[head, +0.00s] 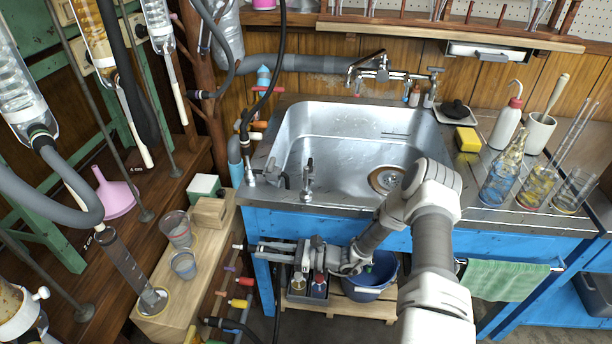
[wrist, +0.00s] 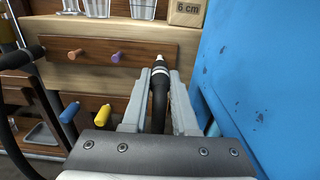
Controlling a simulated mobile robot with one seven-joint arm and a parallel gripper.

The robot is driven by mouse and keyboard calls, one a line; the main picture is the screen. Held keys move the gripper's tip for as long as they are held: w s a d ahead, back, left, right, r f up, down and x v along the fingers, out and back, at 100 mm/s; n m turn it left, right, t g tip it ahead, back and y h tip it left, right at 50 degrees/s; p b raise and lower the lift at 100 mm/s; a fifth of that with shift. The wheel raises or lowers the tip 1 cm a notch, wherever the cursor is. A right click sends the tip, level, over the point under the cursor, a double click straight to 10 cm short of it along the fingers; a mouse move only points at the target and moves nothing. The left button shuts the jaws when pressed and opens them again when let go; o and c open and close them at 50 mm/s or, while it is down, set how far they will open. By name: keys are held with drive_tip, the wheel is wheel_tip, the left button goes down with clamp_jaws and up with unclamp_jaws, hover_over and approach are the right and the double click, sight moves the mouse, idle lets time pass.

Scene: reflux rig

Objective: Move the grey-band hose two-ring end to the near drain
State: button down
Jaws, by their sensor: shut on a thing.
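My gripper (wrist: 160,78) is shut on a black hose end (wrist: 159,98) with a pale tip and light banding below it. The rings are too small to count surely, and I cannot tell whether the band is grey. The hose runs back between the fingers toward the wrist. In the head view, my gripper (head: 268,250) points left, low in front of the blue sink cabinet, with a pale tip (head: 238,246) just beyond its fingers. The sink (head: 340,150) has a round drain opening (head: 386,180). I cannot tell which fitting is the near drain.
A wooden board with orange (wrist: 75,55) and purple (wrist: 117,57) pegs stands ahead; blue (wrist: 69,112) and yellow (wrist: 102,114) ones sit below. The blue cabinet side (wrist: 255,60) is close on the right. A blue bucket (head: 372,280) and grey crate (head: 308,297) lie under my arm.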

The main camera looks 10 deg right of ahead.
drive_tip(key=shift+v, duration=1.35)
